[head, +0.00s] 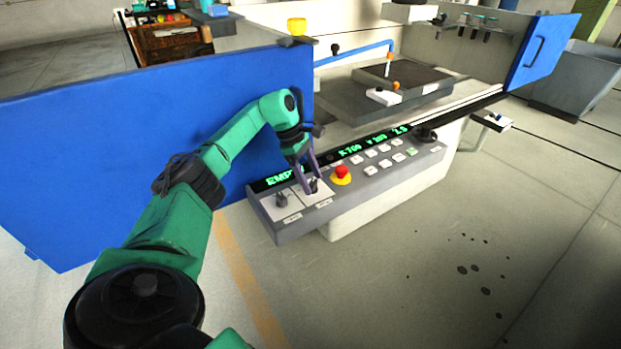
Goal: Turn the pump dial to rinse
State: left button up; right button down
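A grey control panel (370,193) on the machine front carries two dark dials on white plates at its left end. The left dial (281,200) stands free. The right dial (314,186) is partly covered by my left gripper (311,183). Its two purple fingers point down, one on each side of that dial. I cannot tell whether they press on it. The small labels below the dials are too small to read, so I cannot tell which is the pump dial or where it points. My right gripper is out of view.
A green-lit display (373,145) runs along the panel's back edge, partly hidden by my gripper. A red emergency button (341,174) sits just right of the gripper, then several pale buttons. A large blue panel (120,150) stands behind my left arm.

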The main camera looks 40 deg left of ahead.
pick_arm(q)
notch_tip(320, 180, up, 8)
jog(key=shift+r, duration=0.2)
notch_tip(320, 180, up, 12)
jog(key=p, duration=0.2)
send_over(311, 181)
jog(key=shift+s+f, duration=0.15)
jog(key=shift+f, duration=0.05)
dwell(0.4)
